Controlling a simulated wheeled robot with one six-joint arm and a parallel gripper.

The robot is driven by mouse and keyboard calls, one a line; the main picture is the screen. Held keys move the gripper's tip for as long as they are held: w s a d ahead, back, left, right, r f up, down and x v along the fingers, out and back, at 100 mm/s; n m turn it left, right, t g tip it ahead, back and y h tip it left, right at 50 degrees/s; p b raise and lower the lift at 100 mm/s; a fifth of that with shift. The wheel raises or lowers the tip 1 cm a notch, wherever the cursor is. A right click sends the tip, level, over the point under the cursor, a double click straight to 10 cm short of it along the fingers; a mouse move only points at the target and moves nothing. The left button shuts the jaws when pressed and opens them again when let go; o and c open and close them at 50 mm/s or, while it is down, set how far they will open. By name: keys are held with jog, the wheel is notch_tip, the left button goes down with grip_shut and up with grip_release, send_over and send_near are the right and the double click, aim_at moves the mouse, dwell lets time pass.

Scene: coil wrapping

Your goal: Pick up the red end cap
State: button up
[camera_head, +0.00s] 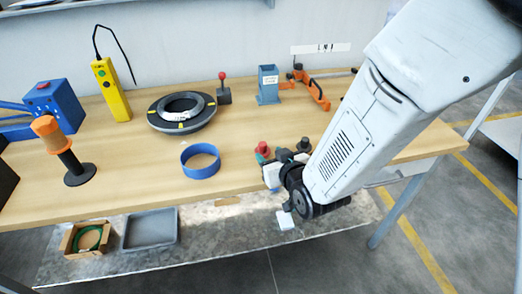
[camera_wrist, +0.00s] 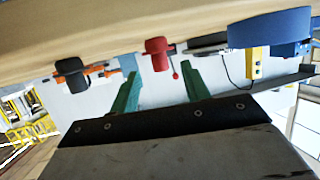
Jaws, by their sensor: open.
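The red end cap (camera_head: 263,149) stands on the wooden table near its front edge. In the wrist view the red end cap (camera_wrist: 157,53) shows whole, between the two green fingertips in the picture and beyond them. My gripper (camera_head: 279,157) is at the table's front edge, close to the cap, its fingers partly hidden by the wrist in the head view. In the wrist view my gripper (camera_wrist: 160,69) is open with nothing between the fingers. A black end cap (camera_head: 304,145) stands right of the red one; it appears left in the wrist view (camera_wrist: 70,76).
A blue ring (camera_head: 200,160) lies left of the red cap. Behind are a black coil (camera_head: 181,112), a red-knobbed lever (camera_head: 224,90), a blue holder (camera_head: 268,85) and orange clamps (camera_head: 316,90). A lower shelf (camera_head: 240,226) lies beneath. Table between ring and red cap is clear.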

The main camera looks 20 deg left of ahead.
aim_at(264, 148)
jog(key=x, duration=0.6)
jog(key=shift+w+a+r, duration=0.15)
grip_shut()
